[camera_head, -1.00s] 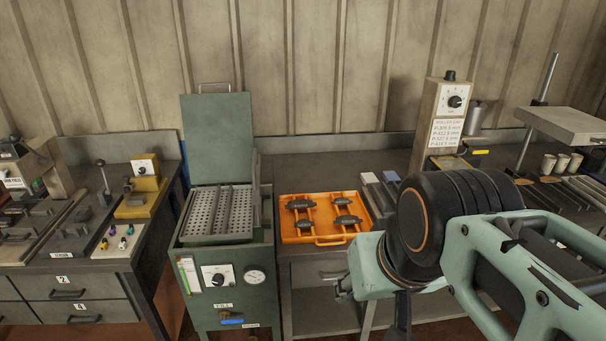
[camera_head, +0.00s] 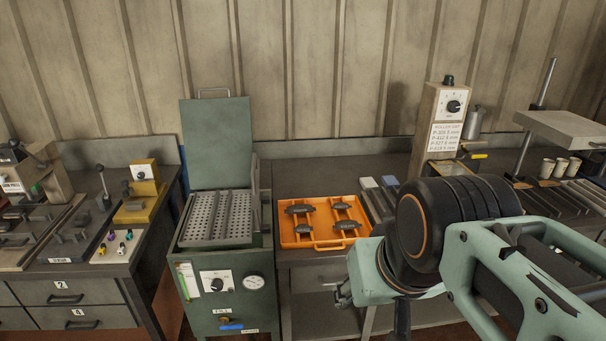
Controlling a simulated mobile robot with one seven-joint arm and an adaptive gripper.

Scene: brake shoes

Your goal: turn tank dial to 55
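The green tank (camera_head: 236,293) stands left of centre with its lid (camera_head: 217,140) raised and a perforated rack inside. The tank dial (camera_head: 216,284) is a black knob on a white plate on the tank's front panel; its setting is too small to read. A round white gauge (camera_head: 254,282) sits right of the dial. My gripper (camera_head: 343,292) is partly seen at the lower end of my arm, right of the tank and apart from the dial. Its fingers are mostly hidden, so I cannot tell whether it is open.
An orange tray (camera_head: 284,241) with several dark brake shoes lies on the bench right of the tank. A wooden post (camera_head: 425,132) with another dial stands behind my arm. A left bench (camera_head: 120,284) holds tools and a yellow block (camera_head: 146,203). Space before the tank's panel looks clear.

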